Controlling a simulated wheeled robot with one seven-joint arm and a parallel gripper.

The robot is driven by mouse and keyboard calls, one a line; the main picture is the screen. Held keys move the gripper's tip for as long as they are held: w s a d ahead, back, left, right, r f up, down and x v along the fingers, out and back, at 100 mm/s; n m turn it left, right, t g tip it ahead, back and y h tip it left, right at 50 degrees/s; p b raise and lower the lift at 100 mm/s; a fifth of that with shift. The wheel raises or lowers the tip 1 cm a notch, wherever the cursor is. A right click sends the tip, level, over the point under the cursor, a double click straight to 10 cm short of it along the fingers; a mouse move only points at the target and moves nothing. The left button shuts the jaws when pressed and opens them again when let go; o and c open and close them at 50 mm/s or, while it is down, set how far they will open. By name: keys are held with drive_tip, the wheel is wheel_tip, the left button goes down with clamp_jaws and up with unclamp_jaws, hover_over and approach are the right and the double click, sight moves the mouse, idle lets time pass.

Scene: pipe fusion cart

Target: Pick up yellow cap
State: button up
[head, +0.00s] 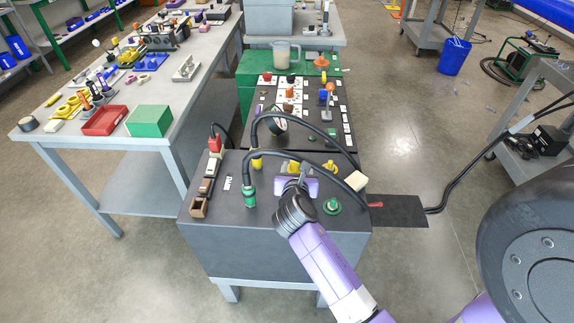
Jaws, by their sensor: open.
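A yellow piece (294,167), which looks like the yellow cap, shows on the dark top of the cart (225,241), just beyond my gripper. It is small and partly hidden, so its exact shape is unclear. My gripper (300,183), with purple jaws on a dark wrist, is low over the cart top, close to the yellow piece on its near side. The jaws are open. I see nothing held between them, but my wrist covers part of the space there. I cannot tell whether a jaw touches the yellow piece.
Black cables (305,117) arch over the cart close to my gripper. A green fitting (332,206) is at its right and a green connector (250,196) at its left. A workbench (95,140) with a red tray (104,121) stands left.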

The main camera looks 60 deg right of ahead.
sight(295, 159)
drive_tip(key=shift+w+x, duration=0.15)
drive_tip(key=shift+x, duration=1.8)
drive_tip(key=shift+w+x, duration=0.2)
drive_tip(key=shift+x, duration=1.8)
drive_tip(key=shift+a, duration=0.15)
drive_tip(key=shift+c, duration=0.2)
clamp_jaws()
